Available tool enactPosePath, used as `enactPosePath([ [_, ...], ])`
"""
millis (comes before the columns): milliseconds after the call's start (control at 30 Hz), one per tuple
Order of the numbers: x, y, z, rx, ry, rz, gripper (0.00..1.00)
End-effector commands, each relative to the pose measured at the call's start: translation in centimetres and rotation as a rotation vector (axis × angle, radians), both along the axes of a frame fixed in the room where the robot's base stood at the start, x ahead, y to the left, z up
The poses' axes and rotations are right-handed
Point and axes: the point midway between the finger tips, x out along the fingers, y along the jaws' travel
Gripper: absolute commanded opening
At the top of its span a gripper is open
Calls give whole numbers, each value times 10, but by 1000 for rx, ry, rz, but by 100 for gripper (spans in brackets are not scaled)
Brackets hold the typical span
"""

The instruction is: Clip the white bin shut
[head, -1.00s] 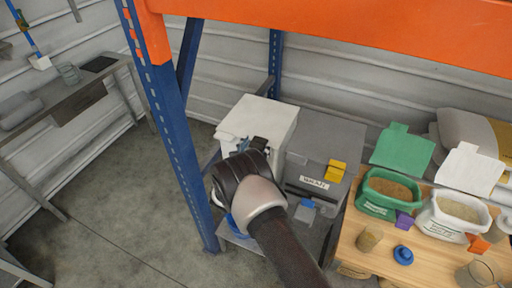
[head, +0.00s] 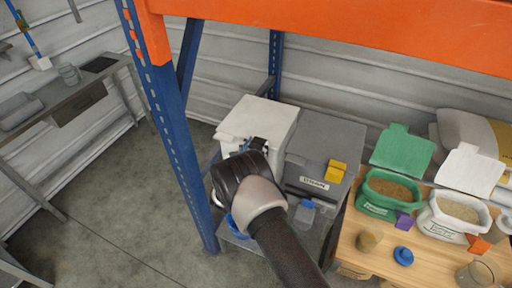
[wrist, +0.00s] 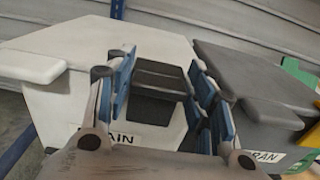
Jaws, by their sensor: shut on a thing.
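The white bin (head: 262,120) stands on the rack's lower level with its lid down. It also shows in the wrist view (wrist: 85,55), with a label that is partly hidden and reads "AIN". A dark clip (wrist: 160,78) is at the front of the white bin. My gripper (wrist: 163,95) is shut on the dark clip, with one blue-padded finger on each side of it. In the head view my gripper (head: 256,146) is at the white bin's front edge, and my wrist hides much of the bin's front. Whether the clip is latched I cannot tell.
A grey bin (head: 326,142) labelled BRAN, with a yellow clip (head: 335,171), stands close on the right. A blue rack post (head: 172,130) rises on the left.

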Motion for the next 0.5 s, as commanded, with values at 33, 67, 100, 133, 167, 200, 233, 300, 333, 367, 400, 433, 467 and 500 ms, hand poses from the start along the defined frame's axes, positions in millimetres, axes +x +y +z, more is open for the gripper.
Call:
enactPosePath([
  [33,0,0,0,0,0,-1,15],
  [67,0,0,0,0,0,-1,13],
  [100,0,0,0,0,0,-1,10],
  [133,0,0,0,0,0,-1,8],
  [167,0,0,0,0,0,-1,7],
  [200,0,0,0,0,0,-1,7],
  [233,0,0,0,0,-1,-1,7],
  [300,0,0,-1,-2,-5,-1,7],
  [333,0,0,-1,-3,-8,-1,7],
  [367,-1,0,-2,-4,-12,-1,7],
  [400,-1,0,-3,-7,-21,-1,7],
  [433,-2,0,-3,-10,-28,-1,7],
  [467,-2,1,-5,-13,-36,-1,7],
  [500,-3,1,-6,-19,-50,-1,7],
])
